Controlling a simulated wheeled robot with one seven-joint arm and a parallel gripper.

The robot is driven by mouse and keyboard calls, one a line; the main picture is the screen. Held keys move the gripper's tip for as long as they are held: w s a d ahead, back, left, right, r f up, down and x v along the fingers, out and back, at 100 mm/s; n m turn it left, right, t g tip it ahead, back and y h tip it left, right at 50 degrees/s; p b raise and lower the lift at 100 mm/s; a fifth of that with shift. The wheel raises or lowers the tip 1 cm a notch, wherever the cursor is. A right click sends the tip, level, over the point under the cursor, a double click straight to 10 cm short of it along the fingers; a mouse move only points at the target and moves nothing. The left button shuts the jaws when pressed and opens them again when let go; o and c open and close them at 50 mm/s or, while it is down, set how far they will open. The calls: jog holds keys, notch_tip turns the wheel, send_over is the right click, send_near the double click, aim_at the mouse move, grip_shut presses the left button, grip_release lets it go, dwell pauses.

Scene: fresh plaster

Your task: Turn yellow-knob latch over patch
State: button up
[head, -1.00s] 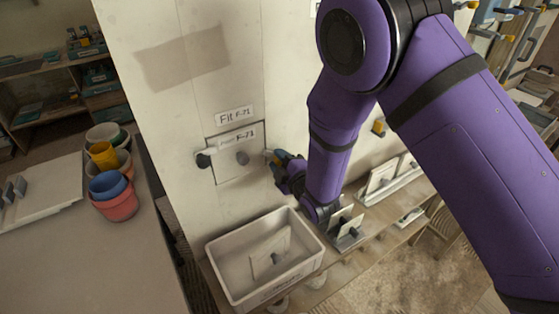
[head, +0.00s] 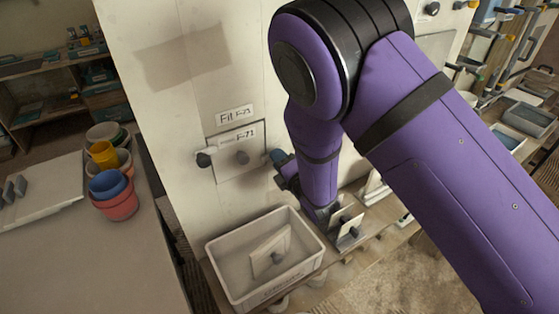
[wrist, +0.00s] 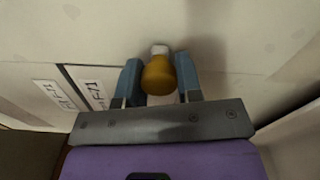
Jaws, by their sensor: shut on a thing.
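The square patch panel (head: 237,165), labelled F-71, sits in the wall with a grey knob (head: 242,157) at its middle. A dark-knobbed latch (head: 204,158) is at its left edge. My gripper (wrist: 160,80) is shut on the yellow knob (wrist: 158,78) of the latch, with a blue finger on each side. A small white piece of the latch (wrist: 159,49) shows beyond the knob. In the head view my gripper (head: 280,160) is at the panel's right edge and hides the yellow knob. Whether the latch overlaps the panel cannot be told.
A white bin (head: 232,270) holding a knobbed panel (head: 270,251) stands below. A shelf with another knobbed panel (head: 347,226) is to its right. A table with stacked pots (head: 112,192) is at the left.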

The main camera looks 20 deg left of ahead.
dwell(0.4)
jog(key=o, duration=0.9)
jog(key=shift+o, duration=0.2)
jog(key=shift+s+d, duration=0.1)
jog(key=v, duration=1)
jog(key=shift+s+d, duration=0.15)
jog(key=shift+s, duration=0.1)
jog(key=shift+w, duration=0.1)
